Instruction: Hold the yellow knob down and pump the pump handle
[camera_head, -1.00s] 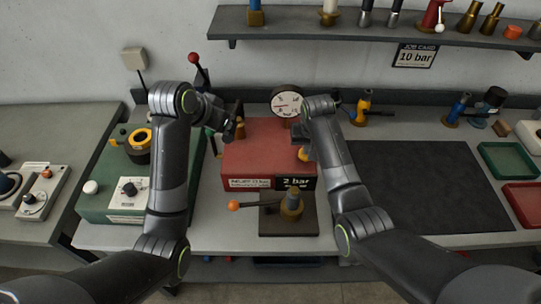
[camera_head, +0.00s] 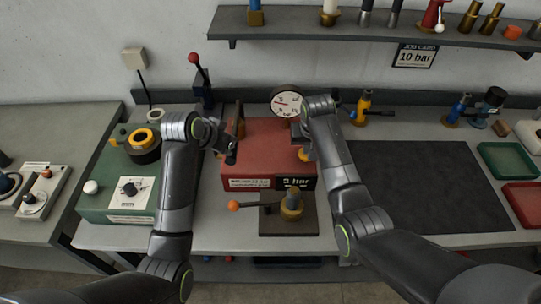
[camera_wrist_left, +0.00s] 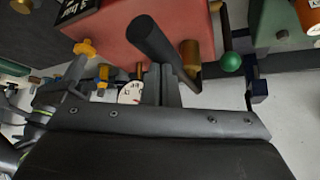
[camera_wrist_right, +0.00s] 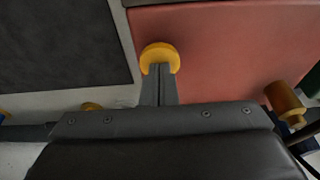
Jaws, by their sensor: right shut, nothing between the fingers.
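The red pump box (camera_head: 265,155) stands mid-bench with a round dial (camera_head: 287,103) behind it and a display (camera_head: 295,183) reading 3 bar. The yellow knob (camera_head: 305,155) is at its right side and shows in the right wrist view (camera_wrist_right: 160,54). My right gripper (camera_wrist_right: 160,68) is shut and empty, its tips over the knob, seemingly touching. The dark pump handle (camera_wrist_left: 155,40) is by a brass post (camera_wrist_left: 190,52) at the box's left. My left gripper (camera_wrist_left: 164,68) is at the handle; whether its fingers grip it is unclear.
In front of the red box is a dark plate (camera_head: 275,226) with a brass fitting and orange-ended lever (camera_head: 234,205). A dark mat (camera_head: 430,185) lies clear at right. A job card (camera_head: 415,56) reads 10 bar.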

